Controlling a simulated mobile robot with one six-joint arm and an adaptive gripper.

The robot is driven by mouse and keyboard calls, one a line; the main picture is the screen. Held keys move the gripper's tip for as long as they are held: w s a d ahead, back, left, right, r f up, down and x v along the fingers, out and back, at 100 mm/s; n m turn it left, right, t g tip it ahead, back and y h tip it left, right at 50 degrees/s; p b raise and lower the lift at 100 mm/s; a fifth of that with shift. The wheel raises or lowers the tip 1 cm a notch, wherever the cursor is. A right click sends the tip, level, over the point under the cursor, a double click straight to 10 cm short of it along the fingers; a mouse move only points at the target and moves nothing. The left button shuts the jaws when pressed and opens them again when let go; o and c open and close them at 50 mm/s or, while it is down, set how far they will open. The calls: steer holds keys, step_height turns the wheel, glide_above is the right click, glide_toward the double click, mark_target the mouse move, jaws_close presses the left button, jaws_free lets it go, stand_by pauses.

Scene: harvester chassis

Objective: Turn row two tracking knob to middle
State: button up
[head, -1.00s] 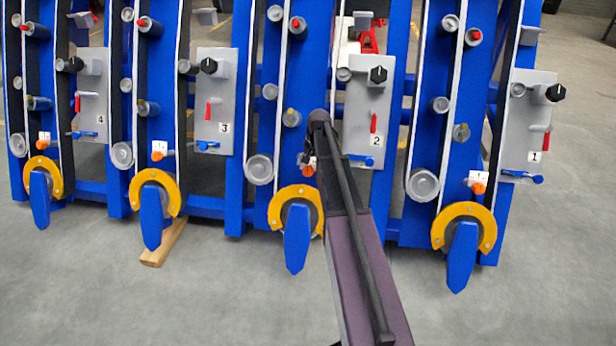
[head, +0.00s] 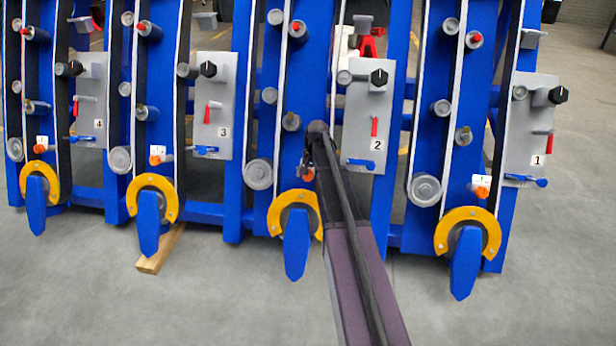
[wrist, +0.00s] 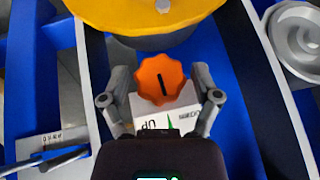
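The row two orange tracking knob (head: 307,174) is on the blue frame left of the panel marked 2, partly hidden by my arm in the head view. In the wrist view the orange scalloped knob (wrist: 150,77) has a black pointer line, nearly upright in the picture and slightly tilted. Its white label (wrist: 148,107) shows inverted "UP" lettering and a green mark. My gripper (wrist: 162,75) is open, with one finger on each side of the knob and a gap at both sides. My gripper also shows small and dark in the head view (head: 309,160).
The grey row two panel (head: 358,130) has a black knob (head: 379,77) and a red handle (head: 374,127). A yellow guard (head: 280,205) sits just below the orange knob and shows close above it in the wrist view (wrist: 130,14). A roller (wrist: 296,38) is at upper right there.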

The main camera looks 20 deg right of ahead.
steer(key=c, duration=0.7)
steer(key=shift+c, duration=0.2)
steer(key=o, duration=1.1)
steer(key=shift+o, duration=0.2)
step_height(320, 180, up, 14)
steer(key=s+d+p, duration=0.1)
steer(key=p, duration=1.2)
steer(key=shift+s+d+f+p, duration=0.2)
steer(key=shift+s+d+p, duration=0.05)
steer(key=shift+d+p, duration=0.15)
